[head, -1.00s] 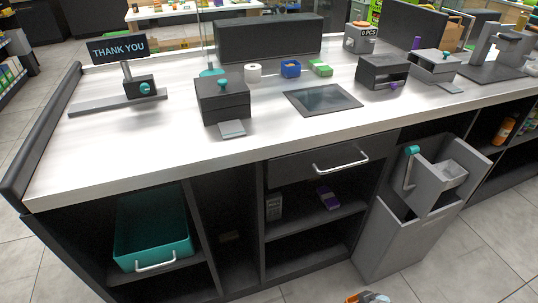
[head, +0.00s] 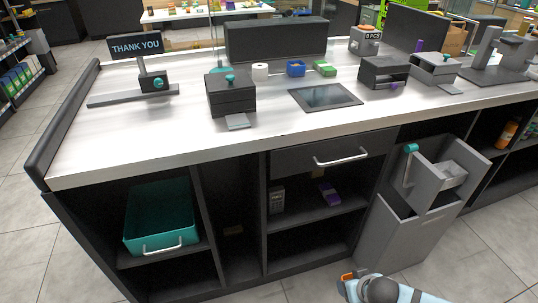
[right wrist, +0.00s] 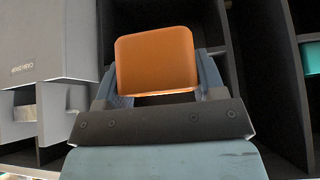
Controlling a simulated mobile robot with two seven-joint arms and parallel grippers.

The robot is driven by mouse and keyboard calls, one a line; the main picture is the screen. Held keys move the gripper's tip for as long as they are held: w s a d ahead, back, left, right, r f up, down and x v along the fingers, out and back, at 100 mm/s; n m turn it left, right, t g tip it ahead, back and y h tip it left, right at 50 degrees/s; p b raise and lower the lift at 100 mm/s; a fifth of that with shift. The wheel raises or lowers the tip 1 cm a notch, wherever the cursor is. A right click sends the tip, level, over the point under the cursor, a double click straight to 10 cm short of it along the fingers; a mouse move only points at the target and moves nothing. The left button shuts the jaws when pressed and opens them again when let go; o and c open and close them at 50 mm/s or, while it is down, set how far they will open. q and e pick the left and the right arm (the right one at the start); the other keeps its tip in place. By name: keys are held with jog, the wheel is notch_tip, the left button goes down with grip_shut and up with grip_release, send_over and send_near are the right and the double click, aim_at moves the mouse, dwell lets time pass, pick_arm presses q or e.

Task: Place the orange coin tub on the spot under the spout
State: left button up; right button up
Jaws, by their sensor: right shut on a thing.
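The orange coin tub (right wrist: 155,60) fills the middle of the right wrist view, between the two fingers of my right gripper (right wrist: 158,84), which is shut on it. In the head view only a small orange piece of the tub (head: 347,277) shows at the bottom edge beside my right arm, low in front of the counter. A grey stand with an overhanging arm (head: 487,45) on a dark base plate (head: 478,75) is at the far right of the counter; I cannot tell for sure that it is the spout. My left gripper is not in view.
The white counter top (head: 150,140) has a bare front strip. A grey bin unit with a teal knob (head: 430,185) stands against the counter front. A teal drawer (head: 160,222) sits in the left shelf. A dark flat panel (head: 325,96) and several boxes occupy the top.

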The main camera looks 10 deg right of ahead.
jog(key=w+a+r, duration=0.4)
jog(key=w+r, duration=0.5)
jog(key=r, duration=0.5)
jog(key=w+a+r, duration=0.4)
jog(key=w+r, duration=0.5)
jog(key=r, duration=0.5)
pick_arm(q)
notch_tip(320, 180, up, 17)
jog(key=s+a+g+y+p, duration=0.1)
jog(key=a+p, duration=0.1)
jog(key=p, duration=2.7)
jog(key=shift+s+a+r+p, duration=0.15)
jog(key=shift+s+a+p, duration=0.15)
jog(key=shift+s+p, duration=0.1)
pick_arm(e)
jog(key=w+r+v, duration=0.1)
jog(key=w+v, duration=0.1)
jog(key=v, duration=1.1)
jog(key=w+r+v, duration=0.2)
jog(key=v, duration=1.2)
jog(key=shift+w+d, duration=0.25)
jog(key=shift+d, duration=0.05)
jog(key=shift+a+f, duration=0.1)
jog(key=shift+f, duration=0.05)
